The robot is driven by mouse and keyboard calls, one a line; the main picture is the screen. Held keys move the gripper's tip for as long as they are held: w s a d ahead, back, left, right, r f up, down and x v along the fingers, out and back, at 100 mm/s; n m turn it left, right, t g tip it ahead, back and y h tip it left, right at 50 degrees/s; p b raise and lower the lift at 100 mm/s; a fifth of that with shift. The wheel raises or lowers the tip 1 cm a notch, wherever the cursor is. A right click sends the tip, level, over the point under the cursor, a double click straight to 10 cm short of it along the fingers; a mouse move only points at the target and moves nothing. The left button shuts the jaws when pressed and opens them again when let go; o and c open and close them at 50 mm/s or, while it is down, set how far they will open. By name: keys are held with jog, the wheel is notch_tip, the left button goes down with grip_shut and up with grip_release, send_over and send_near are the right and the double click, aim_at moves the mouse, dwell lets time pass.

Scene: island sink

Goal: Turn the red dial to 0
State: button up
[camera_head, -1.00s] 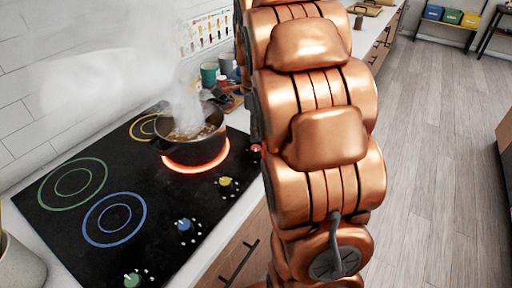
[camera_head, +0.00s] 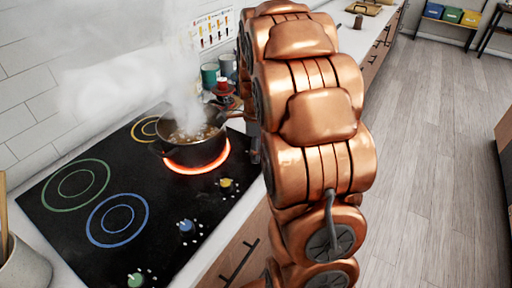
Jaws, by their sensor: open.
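A black pot (camera_head: 192,140) of steaming food stands on the glowing red burner (camera_head: 226,152) of the black cooktop (camera_head: 150,205). Yellow (camera_head: 226,184), blue (camera_head: 186,226) and green (camera_head: 135,280) dials line its front edge. The red dial is hidden, behind my arm or gripper near the cooktop's far right end. My copper arm covers the middle of the view. A narrow grey part at its left edge, beside the cooktop, looks like my gripper (camera_head: 254,146). It is open; its fingertips and any contact with the dial cannot be made out.
Mugs (camera_head: 210,75) and a red item on a small stand (camera_head: 223,88) are behind the pot. The pot's handle (camera_head: 236,114) points right, close to my arm. A utensil crock (camera_head: 22,268) stands at the lower left. The wooden floor (camera_head: 430,150) at right is clear.

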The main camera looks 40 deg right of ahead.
jog(key=c, duration=1.2)
jog(key=shift+o, duration=0.2)
